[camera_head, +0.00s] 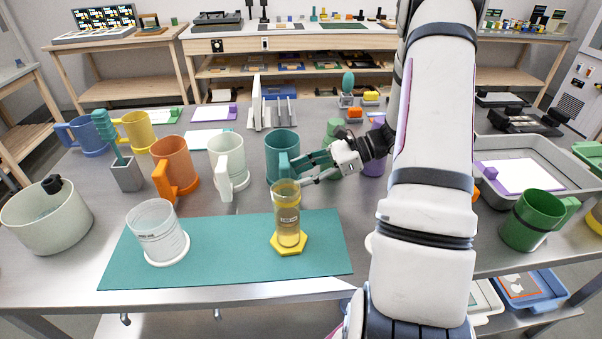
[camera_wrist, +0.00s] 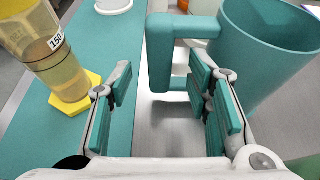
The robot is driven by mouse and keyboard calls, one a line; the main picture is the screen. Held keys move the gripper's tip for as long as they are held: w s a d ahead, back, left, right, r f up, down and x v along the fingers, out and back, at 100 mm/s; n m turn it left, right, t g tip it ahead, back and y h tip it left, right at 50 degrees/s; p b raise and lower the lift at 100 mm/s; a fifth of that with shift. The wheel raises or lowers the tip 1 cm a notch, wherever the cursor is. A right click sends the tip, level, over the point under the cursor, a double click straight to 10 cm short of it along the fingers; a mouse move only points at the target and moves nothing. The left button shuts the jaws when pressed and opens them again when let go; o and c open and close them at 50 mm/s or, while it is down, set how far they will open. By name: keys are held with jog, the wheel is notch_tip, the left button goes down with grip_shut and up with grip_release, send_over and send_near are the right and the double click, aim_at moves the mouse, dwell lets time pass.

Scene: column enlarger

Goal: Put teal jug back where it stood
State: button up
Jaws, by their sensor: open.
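The teal jug (camera_head: 281,150) stands upright on the steel table, behind the teal mat (camera_head: 205,262) and right of a white jug (camera_head: 228,160). In the wrist view the teal jug (camera_wrist: 262,45) fills the upper right, its square handle (camera_wrist: 160,60) pointing left. My gripper (camera_head: 302,165) is at the jug's right side in the head view. In the wrist view my gripper (camera_wrist: 165,92) is open, with its teal-padded fingers apart and the handle ahead between them. I cannot tell whether either finger touches the jug. The jug's base is partly hidden.
A graduated cylinder (camera_head: 288,215) of amber liquid on a yellow foot stands close in front of the jug. A clear beaker (camera_head: 158,232) is on the mat's left. An orange jug (camera_head: 174,165) stands further left. A green cup (camera_head: 334,130) is behind my gripper.

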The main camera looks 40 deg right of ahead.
jog(key=shift+p+v, duration=0.35)
jog(key=shift+v, duration=0.95)
jog(key=shift+s, duration=0.1)
jog(key=v, duration=1.2)
jog(key=a+r+n+g+h, duration=0.25)
jog(key=a+r+n, duration=0.25)
jog(key=a, duration=0.5)
jog(key=a+r+n+g+h, duration=0.2)
jog(key=a+r+n+g, duration=0.25)
jog(key=a, duration=0.45)
jog(key=s+a+r+n+t+h, duration=0.4)
jog(key=s+a+n, duration=0.7)
jog(key=n, duration=0.4)
jog(key=a+r+h, duration=0.1)
jog(key=h, duration=0.1)
jog(key=shift+a+t+h, duration=0.15)
jog(key=shift+t+h, duration=0.15)
jog(key=shift+h, duration=0.05)
